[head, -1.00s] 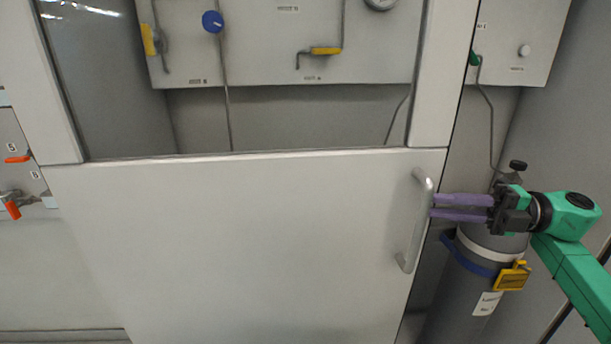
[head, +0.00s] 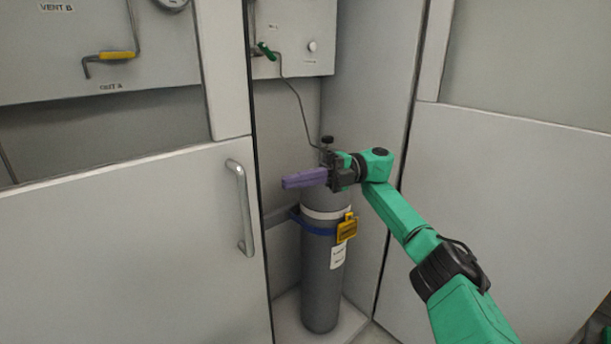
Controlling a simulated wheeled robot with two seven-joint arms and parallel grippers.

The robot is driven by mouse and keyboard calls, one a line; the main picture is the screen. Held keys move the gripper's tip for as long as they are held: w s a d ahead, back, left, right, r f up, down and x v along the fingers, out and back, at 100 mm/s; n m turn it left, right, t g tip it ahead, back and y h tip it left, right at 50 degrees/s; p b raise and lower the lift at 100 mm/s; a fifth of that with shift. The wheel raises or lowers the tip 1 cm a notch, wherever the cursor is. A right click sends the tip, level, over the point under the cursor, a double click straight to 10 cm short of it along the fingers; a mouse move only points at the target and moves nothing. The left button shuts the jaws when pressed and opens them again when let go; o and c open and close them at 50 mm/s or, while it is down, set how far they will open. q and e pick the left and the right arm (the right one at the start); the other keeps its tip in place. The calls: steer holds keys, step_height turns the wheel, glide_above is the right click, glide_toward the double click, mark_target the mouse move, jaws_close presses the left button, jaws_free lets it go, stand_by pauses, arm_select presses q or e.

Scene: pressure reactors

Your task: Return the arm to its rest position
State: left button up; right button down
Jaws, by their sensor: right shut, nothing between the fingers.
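My right arm (head: 405,222), green with black joints, reaches in from the lower right in the head view. Its gripper (head: 286,183) has purple fingers that point left and lie together, shut and empty. The gripper is in front of the upper part of a grey gas cylinder (head: 322,275) and hides part of its neck. The fingertips are apart from the silver door handle (head: 241,207), to the right of it. My left gripper is not in view.
The white cabinet door (head: 130,245) fills the left. The cylinder has a blue strap (head: 318,230) and a yellow tag (head: 347,228), with a thin hose rising from its top to a wall panel (head: 300,40). Another white panel (head: 490,220) stands at right, behind my arm.

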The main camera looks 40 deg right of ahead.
steer(key=d, duration=0.1)
steer(key=w+d, duration=0.1)
steer(key=d, duration=0.1)
steer(key=shift+r, duration=0.1)
steer(key=shift+s+d, duration=0.1)
